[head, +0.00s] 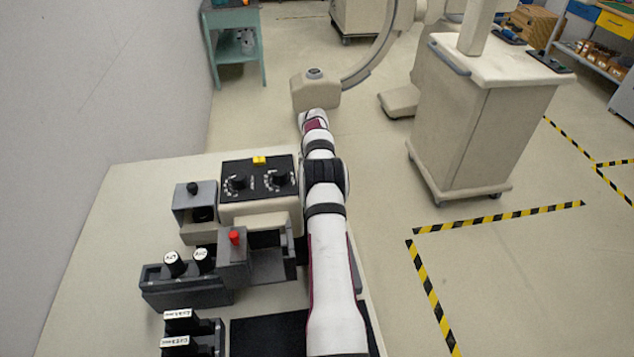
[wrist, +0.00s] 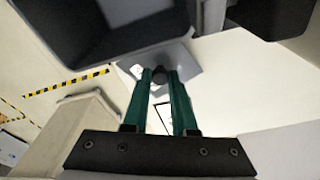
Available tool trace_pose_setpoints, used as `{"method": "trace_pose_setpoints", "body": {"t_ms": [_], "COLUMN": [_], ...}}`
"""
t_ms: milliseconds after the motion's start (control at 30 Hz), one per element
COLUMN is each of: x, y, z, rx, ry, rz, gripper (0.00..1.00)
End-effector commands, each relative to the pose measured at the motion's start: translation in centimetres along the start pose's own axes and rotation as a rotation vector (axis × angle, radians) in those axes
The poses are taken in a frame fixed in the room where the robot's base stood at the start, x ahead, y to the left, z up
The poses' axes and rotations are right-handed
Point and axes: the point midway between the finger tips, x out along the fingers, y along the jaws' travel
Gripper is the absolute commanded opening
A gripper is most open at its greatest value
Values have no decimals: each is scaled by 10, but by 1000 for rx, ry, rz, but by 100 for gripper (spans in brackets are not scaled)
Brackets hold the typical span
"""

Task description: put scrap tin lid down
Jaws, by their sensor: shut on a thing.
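My gripper (wrist: 160,80) shows in the wrist view with two green fingers, shut on a small dark round knob (wrist: 159,78). A pale grey flat plate, which looks like the scrap tin lid (wrist: 184,58), spreads behind the knob at the fingertips. Whether it touches anything below cannot be told. In the head view my arm hides the gripper and the lid. An open dark grey bin (head: 272,265) stands just left of my arm; I cannot tell if it is the scrap tin.
On the bench (head: 105,265) are a dial box (head: 258,193), a grey box with a black knob (head: 190,200), a red-knobbed block (head: 232,258) and a rack with white-capped pieces (head: 185,290). Dark containers (wrist: 95,35) fill the top of the wrist view. A cart (head: 480,125) stands right.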

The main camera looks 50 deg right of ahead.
Motion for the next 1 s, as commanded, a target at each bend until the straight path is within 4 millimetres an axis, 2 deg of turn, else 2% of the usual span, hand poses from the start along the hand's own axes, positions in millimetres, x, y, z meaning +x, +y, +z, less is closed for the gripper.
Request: {"method": "trace_pose_setpoints", "body": {"t_ms": [33,67,200,467,567,833,1000], "x": [2,2,1,1,-8,-82,-114], "y": [0,0,0,0,0,0,0], "z": [0,0,0,0,-1,-1,-1], "rx": [0,0,0,0,0,0,-1], "ry": [0,0,0,0,1,4,2], "rz": [0,0,0,0,-1,-1,0], "gripper": [0,29,54,55,55,55,55]}}
